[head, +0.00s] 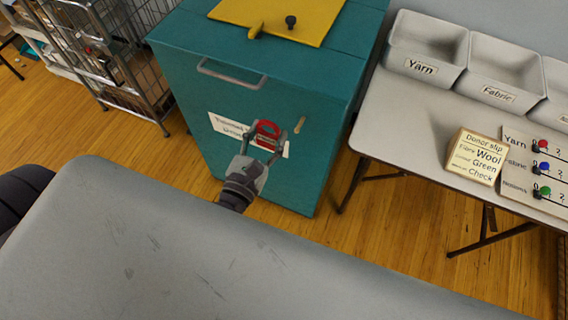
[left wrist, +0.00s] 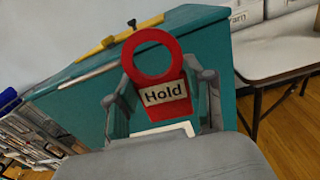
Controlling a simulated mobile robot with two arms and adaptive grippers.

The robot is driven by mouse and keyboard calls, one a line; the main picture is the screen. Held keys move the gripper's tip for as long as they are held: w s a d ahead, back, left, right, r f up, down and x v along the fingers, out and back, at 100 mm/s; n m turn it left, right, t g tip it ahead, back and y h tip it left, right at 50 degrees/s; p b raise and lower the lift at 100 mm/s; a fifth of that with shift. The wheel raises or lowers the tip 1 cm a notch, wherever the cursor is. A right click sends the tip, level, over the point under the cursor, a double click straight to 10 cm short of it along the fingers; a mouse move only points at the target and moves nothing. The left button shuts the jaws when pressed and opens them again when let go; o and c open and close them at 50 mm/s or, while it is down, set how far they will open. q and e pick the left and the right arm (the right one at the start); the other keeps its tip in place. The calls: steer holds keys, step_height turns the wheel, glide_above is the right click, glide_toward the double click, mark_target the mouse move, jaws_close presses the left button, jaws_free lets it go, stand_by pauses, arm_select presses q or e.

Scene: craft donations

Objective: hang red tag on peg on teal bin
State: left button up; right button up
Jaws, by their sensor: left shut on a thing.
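My left gripper (head: 271,146) is shut on a red tag (head: 266,129) and holds it in front of the teal bin (head: 190,75). In the left wrist view the red tag (left wrist: 152,50) has a ring at the top and a label reading "Hold", upright between the fingers. A small tan peg (head: 299,124) sticks out of the bin's front, just right of the gripper in the head view. The tag's ring is apart from the peg. A white label on the bin front is partly hidden behind the gripper. My right gripper is not in view.
A grey surface (head: 150,250) fills the foreground. A white table (head: 400,120) at right holds grey bins labelled Yarn (head: 425,48) and Fabric (head: 505,75), a donor slip (head: 476,157) and a board with coloured knobs. A wire cart (head: 110,60) stands left. A yellow panel (head: 275,15) lies on the bin.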

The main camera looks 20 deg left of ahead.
arm_select(q)
steer(key=m+b, duration=0.1)
steer(key=b, duration=0.3)
glide_toward(295, 130)
steer(key=w+a+r, duration=0.1)
steer(key=w+a, duration=0.1)
step_height(295, 130, down, 3)
steer(key=d+b, duration=0.2)
steer(key=shift+m+h, duration=0.3)
steer(key=shift+m, duration=0.1)
steer(key=shift+w+a+f+p, duration=0.15)
steer(key=shift+w+p, duration=0.1)
steer(key=shift+w, duration=1.4)
steer(key=shift+w+d+f+p, duration=0.1)
steer(key=shift+w+f+p, duration=0.15)
steer(key=shift+w, duration=1.4)
steer(key=shift+w+a+f+p, duration=0.1)
steer(key=shift+w+p, duration=0.2)
steer(key=shift+w, duration=1.35)
steer(key=shift+w+f+b, duration=0.4)
steer(key=shift+w, duration=0.2)
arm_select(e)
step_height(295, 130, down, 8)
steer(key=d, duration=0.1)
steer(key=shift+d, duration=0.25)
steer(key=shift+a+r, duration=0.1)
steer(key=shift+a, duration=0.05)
